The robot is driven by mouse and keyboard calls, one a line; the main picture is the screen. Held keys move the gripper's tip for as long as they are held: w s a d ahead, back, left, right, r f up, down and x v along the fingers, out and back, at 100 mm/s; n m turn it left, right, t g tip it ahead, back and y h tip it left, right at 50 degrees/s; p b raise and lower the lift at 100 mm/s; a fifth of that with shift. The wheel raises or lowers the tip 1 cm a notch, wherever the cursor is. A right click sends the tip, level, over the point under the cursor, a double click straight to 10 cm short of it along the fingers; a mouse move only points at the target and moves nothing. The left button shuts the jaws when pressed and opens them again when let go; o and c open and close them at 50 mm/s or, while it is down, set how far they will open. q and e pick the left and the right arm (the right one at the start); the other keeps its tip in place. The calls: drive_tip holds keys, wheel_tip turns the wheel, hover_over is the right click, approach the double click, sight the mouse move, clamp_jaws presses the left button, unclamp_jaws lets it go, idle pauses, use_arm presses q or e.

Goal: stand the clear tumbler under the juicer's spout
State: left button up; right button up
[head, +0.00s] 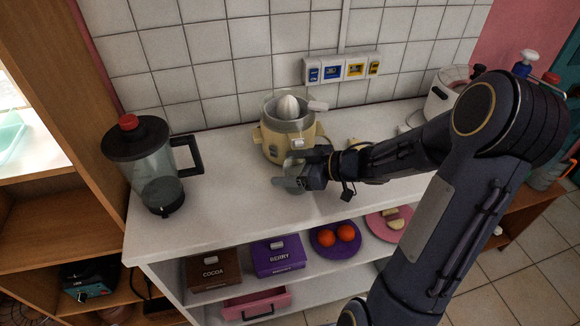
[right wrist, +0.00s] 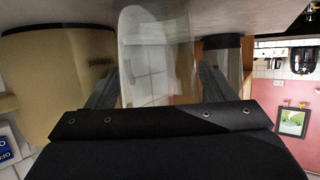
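The juicer (head: 275,140) is cream-coloured, with a clear bowl and a white cone, and stands on the counter near the tiled wall. Its front and spout area are partly behind my right gripper (head: 290,177). In the right wrist view the clear tumbler (right wrist: 155,50) is between the two fingers, which meet its sides. That view is upside down, and the tumbler looks upright, beside the juicer's body (right wrist: 50,75). In the head view the tumbler is mostly hidden by the gripper. I cannot tell whether its base touches the counter. My left gripper is out of view.
A lidded clear jug (head: 150,165) stands on the counter's left. A white appliance (head: 445,92) is at the back right. Below are a cocoa box (head: 213,270), a berry box (head: 278,258) and plates of food. The counter's front left is clear.

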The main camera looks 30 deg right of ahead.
drive_tip(key=shift+d, duration=0.15)
drive_tip(key=p+v, duration=0.1)
drive_tip(key=v, duration=0.6)
drive_tip(key=shift+s+d+r, duration=0.1)
drive_tip(key=shift+s+r, duration=0.1)
drive_tip(key=shift+s, duration=0.05)
